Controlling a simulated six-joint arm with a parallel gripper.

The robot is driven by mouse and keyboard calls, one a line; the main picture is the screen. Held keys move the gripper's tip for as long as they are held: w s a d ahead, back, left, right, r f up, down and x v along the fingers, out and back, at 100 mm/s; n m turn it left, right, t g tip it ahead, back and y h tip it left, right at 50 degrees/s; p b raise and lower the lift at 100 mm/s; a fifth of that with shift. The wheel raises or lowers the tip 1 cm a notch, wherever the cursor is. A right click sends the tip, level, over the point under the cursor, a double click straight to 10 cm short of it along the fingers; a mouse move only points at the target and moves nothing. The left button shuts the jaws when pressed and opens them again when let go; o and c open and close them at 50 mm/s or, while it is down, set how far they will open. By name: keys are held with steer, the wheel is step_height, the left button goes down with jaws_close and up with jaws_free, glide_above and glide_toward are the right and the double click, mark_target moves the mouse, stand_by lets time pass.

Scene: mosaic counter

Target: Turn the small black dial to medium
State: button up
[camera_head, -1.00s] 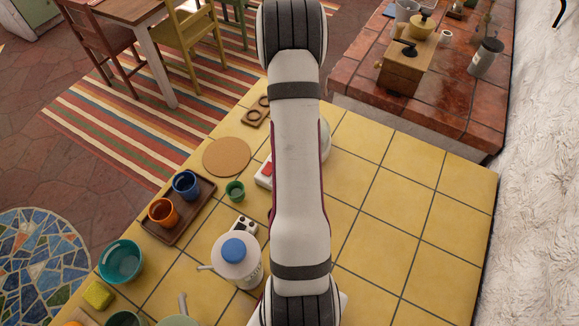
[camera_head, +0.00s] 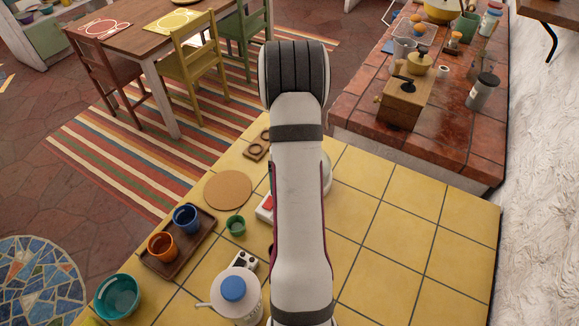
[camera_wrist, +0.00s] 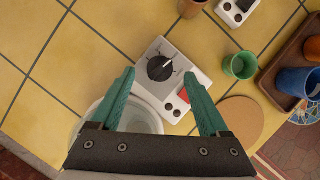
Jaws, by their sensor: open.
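The black dial (camera_wrist: 160,67) sits on a white box (camera_wrist: 146,88) with tick marks around it and a red part (camera_wrist: 184,94) near one edge. Its pale pointer line points to the upper right in the wrist view. My gripper (camera_wrist: 160,74) is open, with its two teal fingers on either side of the dial in that picture. Whether they touch the dial or box, and the height gap, I cannot tell. In the head view only a red-marked edge of the white box (camera_head: 264,208) shows; my arm hides the dial and gripper.
A white bowl-like thing (camera_wrist: 150,119) lies beneath my gripper. A green cup (camera_wrist: 240,65), a cork mat (camera_wrist: 236,122) and a wooden tray (camera_wrist: 270,88) with blue and orange cups are to the right. Yellow tiles at right are clear.

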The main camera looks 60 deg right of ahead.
steer(key=v, duration=1.3)
steer(key=shift+a, duration=0.1)
steer(key=w+a+r+n+h, duration=0.1)
steer(key=w+a+r, duration=0.15)
steer(key=a, duration=0.65)
steer(key=w+a+r+n+h, duration=0.15)
steer(key=a+r, duration=0.25)
steer(key=a, duration=0.4)
steer(key=s+a+f+n+t, duration=0.1)
steer(key=s+a, duration=0.5)
steer(key=a, duration=0.3)
steer(key=s+a+f+n+t, duration=0.1)
steer(key=s+a+f+n, duration=0.1)
steer(key=s+a, duration=0.4)
steer(key=a, duration=0.4)
